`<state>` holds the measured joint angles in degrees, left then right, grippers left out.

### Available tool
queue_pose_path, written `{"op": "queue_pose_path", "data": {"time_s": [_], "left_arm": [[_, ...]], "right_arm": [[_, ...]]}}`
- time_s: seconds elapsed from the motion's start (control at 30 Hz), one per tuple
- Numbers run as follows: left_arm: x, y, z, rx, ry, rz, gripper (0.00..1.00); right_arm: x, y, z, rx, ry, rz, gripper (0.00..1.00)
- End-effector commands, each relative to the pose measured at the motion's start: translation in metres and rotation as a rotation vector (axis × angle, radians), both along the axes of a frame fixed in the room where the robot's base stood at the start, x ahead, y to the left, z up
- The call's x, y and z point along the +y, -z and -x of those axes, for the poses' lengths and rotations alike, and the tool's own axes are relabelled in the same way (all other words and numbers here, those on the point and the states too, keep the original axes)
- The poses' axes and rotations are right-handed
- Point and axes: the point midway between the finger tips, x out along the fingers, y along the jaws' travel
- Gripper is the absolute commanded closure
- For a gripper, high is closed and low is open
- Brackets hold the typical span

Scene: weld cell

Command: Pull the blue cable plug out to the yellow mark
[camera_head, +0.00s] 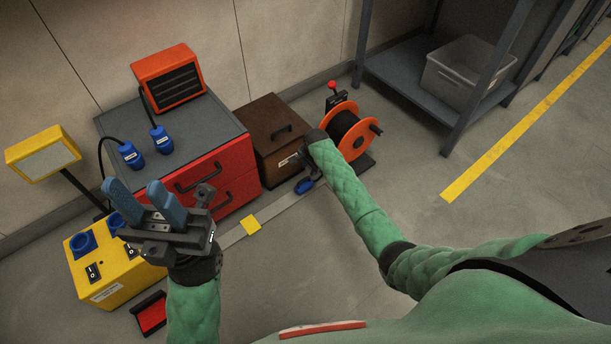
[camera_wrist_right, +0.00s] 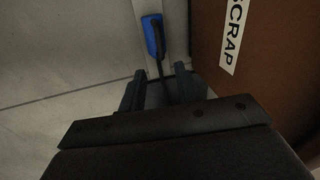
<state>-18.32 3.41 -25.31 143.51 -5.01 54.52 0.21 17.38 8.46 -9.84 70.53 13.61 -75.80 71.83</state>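The blue cable plug (camera_head: 305,186) lies on a pale strip (camera_head: 285,212) on the floor, in front of the brown box. In the right wrist view the plug (camera_wrist_right: 153,36) is beyond the fingertips, with its dark cable running back toward the gap between them. The yellow mark (camera_head: 251,225) is on the strip, left of and nearer than the plug. My right gripper (camera_wrist_right: 158,78) is open, its fingers apart around the cable's line; contact cannot be told. In the head view my right arm partly hides it. My left gripper (camera_head: 132,185) is open and empty above the yellow socket box.
The brown SCRAP box (camera_head: 268,136) stands close beside my right gripper. A red-fronted cabinet (camera_head: 230,172) carries two other blue plugs (camera_head: 160,141). The yellow socket box (camera_head: 112,276) is at left.

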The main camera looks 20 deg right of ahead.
Motion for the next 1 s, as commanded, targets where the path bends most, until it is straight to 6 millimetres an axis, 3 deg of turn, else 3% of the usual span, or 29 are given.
{"op": "queue_pose_path", "data": {"time_s": [0.27,0.7,1.0], "left_arm": [[0.001,0.003,0.003,-0.017,0.006,0.009,0.64],[-0.006,0.014,0.001,-0.024,0.059,0.035,0.64],[-0.008,0.014,0.001,-0.026,0.075,0.044,0.64]], "right_arm": [[0.001,0.008,-0.002,0.002,0.079,-0.015,0.67],[0.005,0.065,-0.013,0.004,0.077,-0.014,0.67],[0.005,0.076,-0.015,0.002,0.077,-0.014,0.67]]}}
